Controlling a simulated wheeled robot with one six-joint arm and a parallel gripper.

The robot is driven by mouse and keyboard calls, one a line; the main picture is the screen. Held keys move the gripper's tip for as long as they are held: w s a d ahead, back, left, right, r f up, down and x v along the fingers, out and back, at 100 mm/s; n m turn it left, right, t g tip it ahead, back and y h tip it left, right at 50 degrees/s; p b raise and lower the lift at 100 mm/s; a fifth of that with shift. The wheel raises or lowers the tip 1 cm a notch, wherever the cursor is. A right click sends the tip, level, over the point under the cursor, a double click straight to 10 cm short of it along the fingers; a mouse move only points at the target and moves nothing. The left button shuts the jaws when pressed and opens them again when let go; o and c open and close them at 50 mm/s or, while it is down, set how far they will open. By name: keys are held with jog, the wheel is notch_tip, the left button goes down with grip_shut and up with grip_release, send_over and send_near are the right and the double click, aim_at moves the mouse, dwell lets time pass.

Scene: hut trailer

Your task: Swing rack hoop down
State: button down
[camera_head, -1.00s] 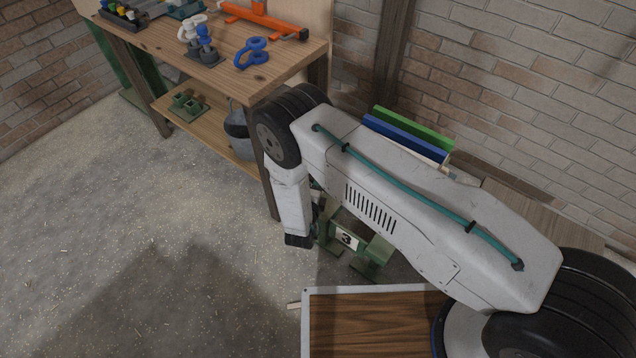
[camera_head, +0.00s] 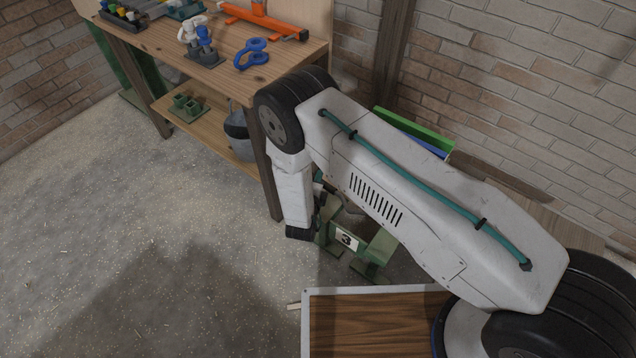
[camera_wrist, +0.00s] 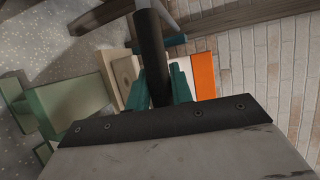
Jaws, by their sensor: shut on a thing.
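In the wrist view a black bar (camera_wrist: 151,50), which looks like part of the rack hoop, runs between the teal fingers of my gripper (camera_wrist: 158,88). The gripper is shut on this bar. The bar's near end is hidden by my wrist housing. In the head view a green rack or stand (camera_head: 374,249) with a number 3 plate (camera_head: 346,239) stands on the floor below my arm. My arm hides most of the gripper and the hoop in the head view.
Green (camera_head: 420,128) and blue (camera_head: 428,148) panels lean near the brick wall behind my arm. An orange panel (camera_wrist: 204,75) shows beside the bar in the wrist view. A wooden workbench (camera_head: 290,62) with tools stands at upper left. The concrete floor (camera_head: 120,230) at left is clear.

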jog(key=c, duration=1.2)
grip_release()
jog(key=shift+c, duration=0.2)
jog(key=v, duration=0.7)
jog(key=shift+s, duration=0.35)
jog(key=shift+a+r, duration=0.1)
jog(key=shift+a, duration=0.05)
